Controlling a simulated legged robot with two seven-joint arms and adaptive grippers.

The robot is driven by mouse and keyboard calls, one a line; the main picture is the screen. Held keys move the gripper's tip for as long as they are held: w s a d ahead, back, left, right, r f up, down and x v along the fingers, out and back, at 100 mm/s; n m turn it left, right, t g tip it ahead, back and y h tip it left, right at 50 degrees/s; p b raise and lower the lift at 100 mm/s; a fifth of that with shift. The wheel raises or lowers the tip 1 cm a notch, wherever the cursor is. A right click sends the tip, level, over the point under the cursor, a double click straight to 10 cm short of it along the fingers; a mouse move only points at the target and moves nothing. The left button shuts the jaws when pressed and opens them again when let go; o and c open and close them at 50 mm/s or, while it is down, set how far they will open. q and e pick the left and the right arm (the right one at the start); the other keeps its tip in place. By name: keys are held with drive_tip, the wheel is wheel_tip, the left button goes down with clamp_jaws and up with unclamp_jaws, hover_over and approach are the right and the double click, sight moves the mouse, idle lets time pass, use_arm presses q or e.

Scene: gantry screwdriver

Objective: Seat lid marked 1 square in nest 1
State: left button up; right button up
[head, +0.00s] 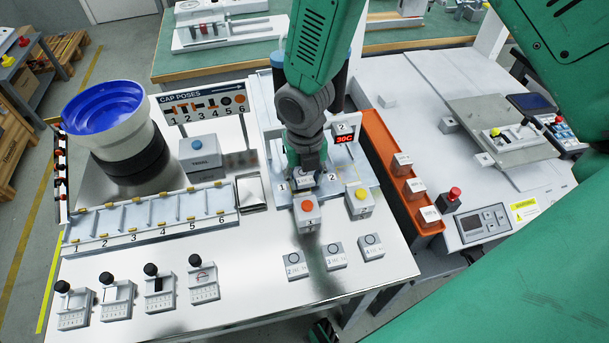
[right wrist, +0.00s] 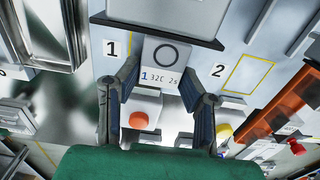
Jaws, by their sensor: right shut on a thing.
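My right gripper (head: 307,178) is shut on a small white lid (head: 304,180) at the white press station. In the right wrist view, the lid (right wrist: 163,73) bears a dark circle and the text "1 32C 2s", and the gripper's fingers (right wrist: 163,105) stand on either side of it. The lid is right beside the printed "1" (right wrist: 111,48) of nest 1. The nest itself is hidden under the lid and gripper, and I cannot tell whether the lid touches it. Nest 2 (right wrist: 247,74) is a yellow outline to the right. My left gripper is not in view.
Boxes with an orange button (head: 308,205) and a yellow button (head: 359,196) stand just in front of the nests. An orange tray (head: 375,133) stands to the right. A grey overhang (right wrist: 165,18) is close behind the lid.

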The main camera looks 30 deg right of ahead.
sight(304, 180)
drive_tip(key=shift+a+f, duration=0.3)
drive_tip(key=shift+a, duration=0.45)
drive_tip(key=o, duration=1)
drive_tip(key=shift+d+f, duration=0.1)
drive_tip(key=shift+d, duration=0.5)
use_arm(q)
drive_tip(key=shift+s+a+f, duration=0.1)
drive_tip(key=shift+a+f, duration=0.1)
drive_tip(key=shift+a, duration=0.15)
use_arm(e)
wheel_tip(304, 180, up, 12)
drive_tip(key=shift+f, duration=0.1)
